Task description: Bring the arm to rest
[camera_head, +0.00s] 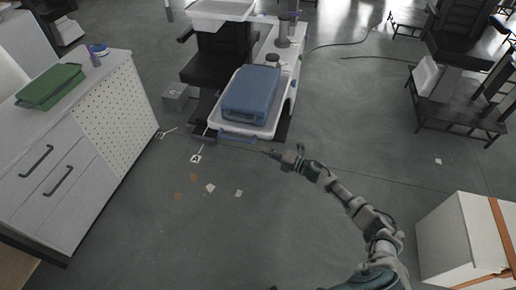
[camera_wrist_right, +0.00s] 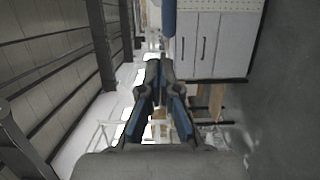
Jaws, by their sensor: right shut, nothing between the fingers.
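My right arm (camera_head: 345,195) comes in from the lower right of the head view and stretches out over the open floor. Its gripper (camera_head: 270,154) points left, in front of the white tray (camera_head: 262,131) and apart from it in the picture. In the right wrist view the right gripper (camera_wrist_right: 160,70) has its fingers together with nothing held between them. My left arm and left gripper do not show in either view.
A blue case (camera_head: 251,94) lies in the white tray. A strapped white box (camera_head: 465,240) stands at lower right. The floor (camera_head: 215,240) around the arm is mostly free.

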